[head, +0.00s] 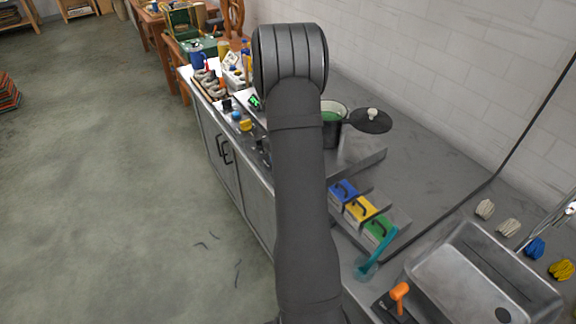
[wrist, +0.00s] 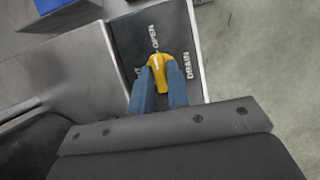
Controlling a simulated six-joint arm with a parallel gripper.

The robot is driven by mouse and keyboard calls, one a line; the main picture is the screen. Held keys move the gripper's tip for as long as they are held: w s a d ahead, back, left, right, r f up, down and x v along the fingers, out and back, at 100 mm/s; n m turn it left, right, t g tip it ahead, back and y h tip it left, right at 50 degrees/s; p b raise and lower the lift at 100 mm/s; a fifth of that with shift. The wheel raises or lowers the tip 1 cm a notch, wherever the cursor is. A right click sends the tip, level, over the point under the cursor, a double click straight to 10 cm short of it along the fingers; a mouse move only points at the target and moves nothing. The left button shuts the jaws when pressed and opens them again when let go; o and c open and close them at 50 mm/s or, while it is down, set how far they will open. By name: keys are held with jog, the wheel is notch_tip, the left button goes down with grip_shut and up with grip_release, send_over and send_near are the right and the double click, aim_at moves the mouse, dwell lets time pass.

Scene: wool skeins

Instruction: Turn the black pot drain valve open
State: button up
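In the wrist view, a yellow valve handle (wrist: 158,59) sits on a dark plate (wrist: 140,28) lettered OPEN and DRAIN; more lettering at the left is partly covered. My gripper (wrist: 162,75) has its two blue fingers on either side of this handle. Yellow fills the gap between them, and both fingers appear to touch it. In the head view, a dark pot (head: 332,136) with green contents stands on the counter just right of my arm. My arm hides the gripper there.
In the head view, a black lid (head: 371,121) lies beside the pot. Blue, yellow and green boxes (head: 360,211) stand nearer, before a sink (head: 480,280) and an orange handle (head: 399,292). The counter (head: 440,175) toward the wall is mostly clear.

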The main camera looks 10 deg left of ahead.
jog(key=o, duration=0.3)
jog(key=v, duration=1.7)
jog(key=shift+w+a+r, duration=0.1)
jog(key=shift+a+r, duration=0.05)
jog(key=shift+a, duration=0.05)
jog(key=x, duration=1.7)
jog(key=shift+d+f, duration=0.2)
jog(key=shift+r, duration=0.1)
